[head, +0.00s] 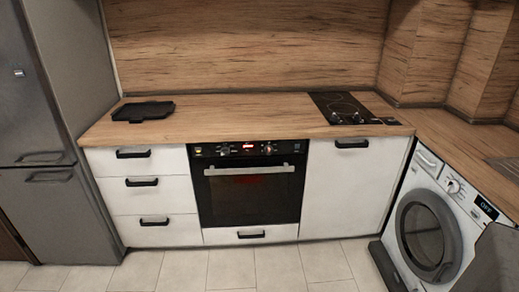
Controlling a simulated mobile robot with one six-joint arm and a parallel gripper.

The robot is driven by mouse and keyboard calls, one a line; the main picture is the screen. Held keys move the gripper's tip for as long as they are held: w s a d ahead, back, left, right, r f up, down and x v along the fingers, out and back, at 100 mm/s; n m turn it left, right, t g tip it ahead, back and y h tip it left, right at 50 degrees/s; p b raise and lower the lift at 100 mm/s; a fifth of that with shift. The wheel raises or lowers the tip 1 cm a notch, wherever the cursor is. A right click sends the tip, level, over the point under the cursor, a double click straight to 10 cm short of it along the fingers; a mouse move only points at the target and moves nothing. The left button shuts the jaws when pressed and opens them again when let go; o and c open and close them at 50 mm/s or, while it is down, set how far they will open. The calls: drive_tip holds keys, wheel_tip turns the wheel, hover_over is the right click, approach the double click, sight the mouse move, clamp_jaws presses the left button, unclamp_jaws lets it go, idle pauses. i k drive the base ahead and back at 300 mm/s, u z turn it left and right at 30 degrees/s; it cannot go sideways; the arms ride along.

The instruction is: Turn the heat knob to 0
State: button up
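A black built-in oven (250,196) sits under the counter in the middle of the head view, with its door shut and a faint red glow in the window. Its control panel has a left knob (224,150), a right knob (268,149) and a lit red display (248,146) between them. The markings and knob angles are too small to read, and I cannot tell which one is the heat knob. A black cooktop (345,107) lies on the counter at the right; its controls are too small to make out. My gripper is not in view.
White drawers (140,195) stand left of the oven and a white cabinet door (352,190) right of it. A grey fridge (45,130) is at far left, a washing machine (430,235) at right. A black tray (143,111) lies on the counter. The tiled floor in front is clear.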

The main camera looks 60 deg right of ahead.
sight(268, 149)
drive_tip(key=u, duration=1.1)
drive_tip(key=k, duration=0.15)
drive_tip(key=z, duration=3.1)
drive_tip(key=k, duration=1)
drive_tip(key=u, duration=0.3)
drive_tip(key=i, duration=0.9)
